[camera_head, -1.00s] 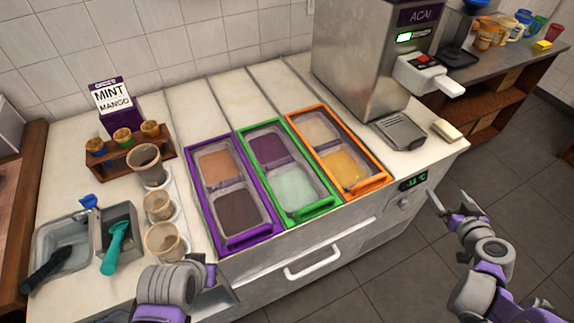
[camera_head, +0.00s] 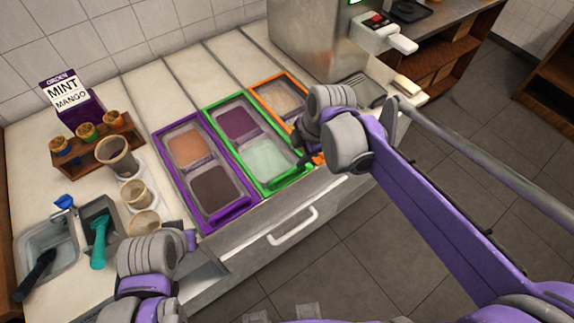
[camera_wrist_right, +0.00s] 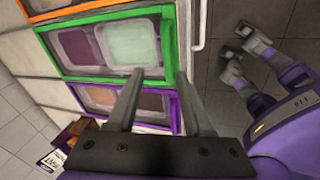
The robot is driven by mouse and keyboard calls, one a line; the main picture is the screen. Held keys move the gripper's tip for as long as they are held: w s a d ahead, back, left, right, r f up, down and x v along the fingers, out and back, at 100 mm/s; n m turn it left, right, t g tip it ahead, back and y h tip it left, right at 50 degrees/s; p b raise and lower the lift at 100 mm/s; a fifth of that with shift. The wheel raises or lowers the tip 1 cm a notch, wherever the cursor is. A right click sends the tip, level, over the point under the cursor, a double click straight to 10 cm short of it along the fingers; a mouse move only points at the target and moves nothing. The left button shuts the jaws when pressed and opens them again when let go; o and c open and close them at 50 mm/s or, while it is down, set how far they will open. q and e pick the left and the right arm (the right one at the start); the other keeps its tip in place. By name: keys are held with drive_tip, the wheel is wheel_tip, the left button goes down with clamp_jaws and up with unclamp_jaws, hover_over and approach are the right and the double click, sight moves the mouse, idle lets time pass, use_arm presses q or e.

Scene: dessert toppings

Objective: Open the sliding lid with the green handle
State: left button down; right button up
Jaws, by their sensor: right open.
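The green-framed lid (camera_head: 208,118) is the middle of three lids in the counter, with a purple and a pale mint tub under its clear panes. Its green handle (camera_head: 283,181) is at the front edge, and the lid looks closed. In the right wrist view the green handle (camera_wrist_right: 168,40) runs along the lid's right side. My right gripper (camera_head: 303,135) is over the green and orange lids; its fingers are mostly hidden in the head view. In the wrist view my right gripper (camera_wrist_right: 160,74) is open and empty, fingertips around the green frame's corner; contact cannot be told. My left gripper (camera_head: 188,240) is low at the counter front, fingers unclear.
The purple lid (camera_head: 213,226) is to the left and the orange lid (camera_head: 268,80) to the right, partly behind my arm. A white drawer handle (camera_head: 292,226) projects from the counter front.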

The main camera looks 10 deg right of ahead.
sight(287, 173)
drive_tip(key=a+f, duration=0.1)
drive_tip(key=f, duration=0.1)
drive_tip(key=f+n, duration=0.1)
drive_tip(key=f, duration=0.2)
drive_tip(key=a+f+n+h, duration=0.1)
drive_tip(key=f, duration=0.2)
drive_tip(key=shift+w+a+f+g+b, duration=0.15)
drive_tip(key=shift+a+f+g+b, duration=0.05)
drive_tip(key=shift+a+g+b, duration=0.15)
clamp_jaws()
idle(1.4)
